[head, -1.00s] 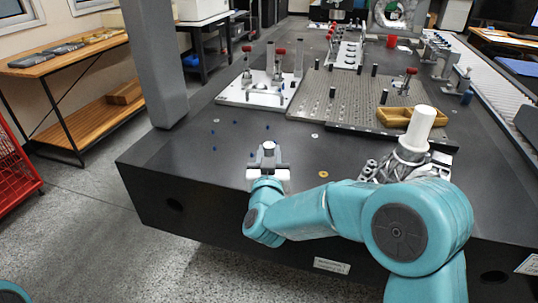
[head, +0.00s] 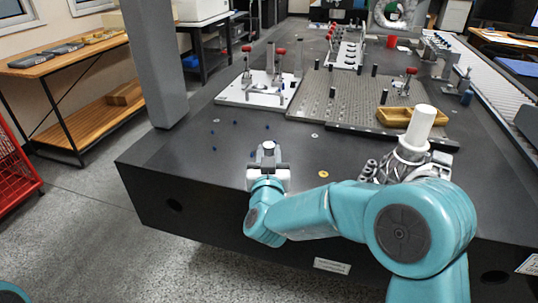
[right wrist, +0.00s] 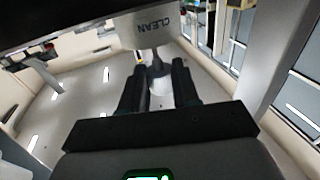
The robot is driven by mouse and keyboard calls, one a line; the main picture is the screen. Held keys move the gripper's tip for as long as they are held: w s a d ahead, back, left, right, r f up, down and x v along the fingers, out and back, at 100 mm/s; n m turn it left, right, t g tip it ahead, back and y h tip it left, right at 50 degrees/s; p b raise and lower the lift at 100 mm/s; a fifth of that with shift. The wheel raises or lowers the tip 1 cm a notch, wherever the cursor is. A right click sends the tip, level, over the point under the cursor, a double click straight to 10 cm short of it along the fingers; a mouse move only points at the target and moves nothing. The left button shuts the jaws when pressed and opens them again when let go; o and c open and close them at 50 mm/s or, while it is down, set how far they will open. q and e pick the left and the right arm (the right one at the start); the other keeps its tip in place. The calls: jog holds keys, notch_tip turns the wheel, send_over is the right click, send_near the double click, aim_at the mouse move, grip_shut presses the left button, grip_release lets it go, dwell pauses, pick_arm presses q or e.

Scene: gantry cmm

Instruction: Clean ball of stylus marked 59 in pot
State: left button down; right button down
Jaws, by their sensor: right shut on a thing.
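My right gripper (head: 268,165) is at the near edge of the dark stone table, and its fingers (right wrist: 158,80) show in the right wrist view. It is shut on a pale, slim thing (right wrist: 159,72), seemingly the stylus. Its number cannot be read, and its ball is not visible. My left gripper is not in view.
The stone table (head: 180,165) has bare room left of my gripper. A white fixture plate (head: 240,96) and a perforated plate (head: 335,100) lie farther back. A wooden tray (head: 395,117) and a white cylinder (head: 420,125) stand at right. A grey column (head: 155,70) rises at left.

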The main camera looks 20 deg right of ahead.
jog(key=shift+d+f+n+y+b, duration=0.1)
jog(key=shift+f+n+y+b, duration=0.1)
jog(key=shift+n+y+b, duration=0.45)
jog(key=shift+n+t+y+b, duration=0.5)
jog(key=shift+n+y+b, duration=0.65)
jog(key=shift+y, duration=0.9)
jog(key=shift+r, duration=0.1)
jog(key=shift+a, duration=0.2)
jog(key=m+h+p, duration=0.1)
jog(key=m+h, duration=0.1)
jog(key=h, duration=0.1)
jog(key=shift+r+g, duration=0.1)
jog(key=shift+g, duration=0.2)
jog(key=m+g+h+p, duration=0.1)
jog(key=m+h, duration=0.1)
jog(key=h, duration=0.1)
jog(key=m+g+h+p, duration=0.1)
jog(key=m+h+p, duration=0.1)
jog(key=h, duration=0.1)
jog(key=shift+d+m+g+h, duration=0.1)
jog(key=shift+m+g+h, duration=0.4)
jog(key=shift+h, duration=0.2)
